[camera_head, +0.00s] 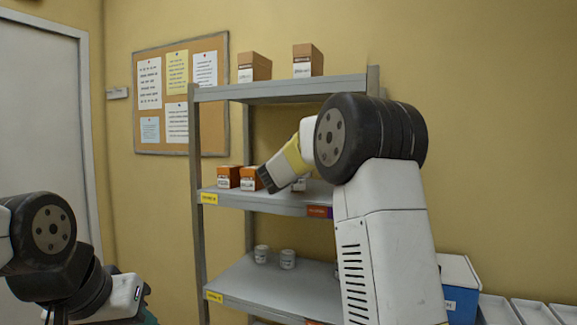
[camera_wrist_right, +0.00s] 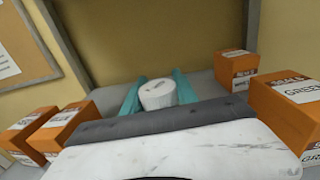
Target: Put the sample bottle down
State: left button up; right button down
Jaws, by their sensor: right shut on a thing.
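The sample bottle (camera_wrist_right: 158,96) shows in the right wrist view as a white round container with a marked lid. It stands between the two teal fingers of my right gripper (camera_wrist_right: 157,93), which is shut on it. The grey surface of the middle shelf (camera_head: 262,200) lies around it, but I cannot tell whether the bottle touches it. In the head view my right arm reaches over this shelf and hides the fingertips. My left gripper (camera_head: 125,300) is at the lower left, partly cut off by the frame, so its fingers cannot be judged.
Orange boxes (camera_wrist_right: 285,98) stand to the right, and more orange boxes (camera_wrist_right: 50,128) to the left. Cartons (camera_head: 254,67) stand on the top shelf (camera_head: 280,91). A blue-and-white bin (camera_head: 458,280) is at the lower right.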

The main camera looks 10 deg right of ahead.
jog(key=c, duration=0.9)
grip_release()
jog(key=shift+f, duration=0.1)
jog(key=shift+c, duration=0.2)
jog(key=shift+s, duration=0.15)
jog(key=v, duration=1.2)
